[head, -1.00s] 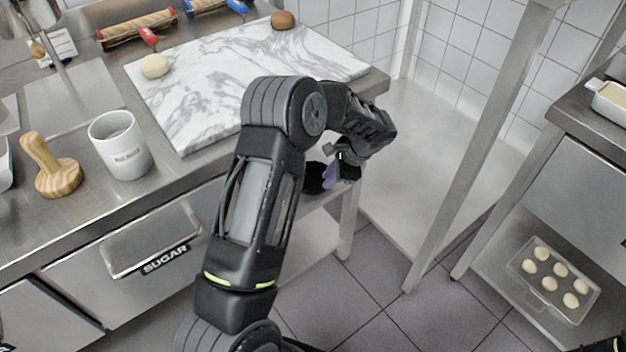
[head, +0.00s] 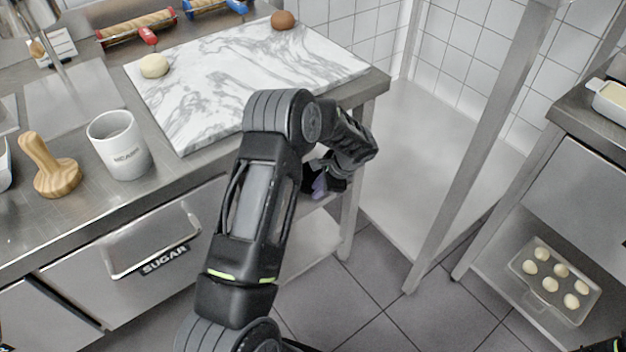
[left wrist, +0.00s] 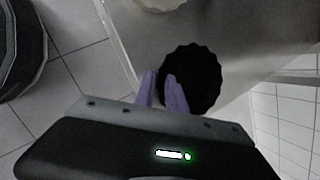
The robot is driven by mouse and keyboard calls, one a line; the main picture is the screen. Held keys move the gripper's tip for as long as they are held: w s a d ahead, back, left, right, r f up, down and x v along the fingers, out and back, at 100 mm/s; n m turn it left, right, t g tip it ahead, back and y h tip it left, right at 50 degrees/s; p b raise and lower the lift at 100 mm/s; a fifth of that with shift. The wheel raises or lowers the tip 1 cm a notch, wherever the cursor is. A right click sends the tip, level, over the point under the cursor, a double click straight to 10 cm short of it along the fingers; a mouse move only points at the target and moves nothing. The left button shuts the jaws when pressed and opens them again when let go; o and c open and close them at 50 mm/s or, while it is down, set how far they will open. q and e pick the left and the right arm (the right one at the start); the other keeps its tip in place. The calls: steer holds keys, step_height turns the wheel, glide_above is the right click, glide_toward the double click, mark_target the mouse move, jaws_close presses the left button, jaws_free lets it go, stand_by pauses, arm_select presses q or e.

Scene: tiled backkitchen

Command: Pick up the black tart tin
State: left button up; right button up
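The black tart tin (left wrist: 200,80), round with a scalloped edge, shows in the left wrist view just beyond my fingers, over a grey metal surface. In the head view only a dark part of it (head: 308,178) shows beside my fingers, below the counter's front edge; my arm hides the rest. My left gripper (left wrist: 161,76) has purple fingers with a narrow gap between them. One finger overlaps the tin's near-left side in the picture, and the rim seems to lie at the gap. Contact cannot be told. My left gripper (head: 320,185) is partly hidden in the head view.
The steel counter (head: 190,190) carries a marble board (head: 210,95), a white mug (head: 120,145) and a wooden press (head: 50,170). A steel post (head: 480,150) stands to the right. A tray of dough balls (head: 518,262) sits on a low shelf at right.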

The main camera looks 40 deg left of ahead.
arm_select(q)
steer(key=shift+c, duration=0.6)
jaws_close()
stand_by(1.2)
